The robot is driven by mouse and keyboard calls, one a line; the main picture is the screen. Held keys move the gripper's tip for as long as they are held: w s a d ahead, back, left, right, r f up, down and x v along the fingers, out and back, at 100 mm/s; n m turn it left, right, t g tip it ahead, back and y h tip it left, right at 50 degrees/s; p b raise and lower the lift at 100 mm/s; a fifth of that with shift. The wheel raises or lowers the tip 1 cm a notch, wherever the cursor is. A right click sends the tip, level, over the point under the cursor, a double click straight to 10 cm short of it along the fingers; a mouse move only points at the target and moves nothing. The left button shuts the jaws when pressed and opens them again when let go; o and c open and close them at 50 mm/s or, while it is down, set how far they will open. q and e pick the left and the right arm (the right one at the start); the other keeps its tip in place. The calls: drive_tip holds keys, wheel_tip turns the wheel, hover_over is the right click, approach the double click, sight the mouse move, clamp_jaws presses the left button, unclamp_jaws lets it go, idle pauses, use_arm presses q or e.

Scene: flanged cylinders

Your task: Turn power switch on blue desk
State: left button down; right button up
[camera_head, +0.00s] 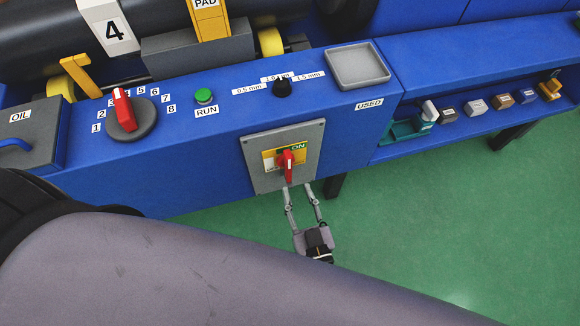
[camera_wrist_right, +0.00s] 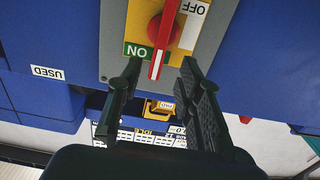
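The power switch (camera_head: 286,163) is a red rotary handle on a grey panel (camera_head: 258,176) with a yellow plate, on the front of the blue desk (camera_head: 215,165). The handle stands roughly upright in the head view; a green ON label (camera_head: 299,146) is at its upper right. My right gripper (camera_head: 300,190) is open just below the handle in the head view. In the right wrist view the red handle (camera_wrist_right: 161,35) lies between the lines of the two spread fingers (camera_wrist_right: 160,68), with visible gaps on both sides. Contact cannot be told. My left gripper is not in view.
On the desk top are a red selector knob (camera_head: 124,110), a green RUN button (camera_head: 204,96), a black dial (camera_head: 282,88) and a grey tray (camera_head: 358,66). Several small blocks (camera_head: 475,107) line a shelf at right. The green floor (camera_head: 440,220) is clear.

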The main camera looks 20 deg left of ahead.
sight(289, 168)
drive_tip(key=x, duration=0.7)
drive_tip(key=shift+w+a, duration=0.25)
drive_tip(key=shift+w, duration=0.05)
drive_tip(key=shift+c, duration=0.3)
clamp_jaws()
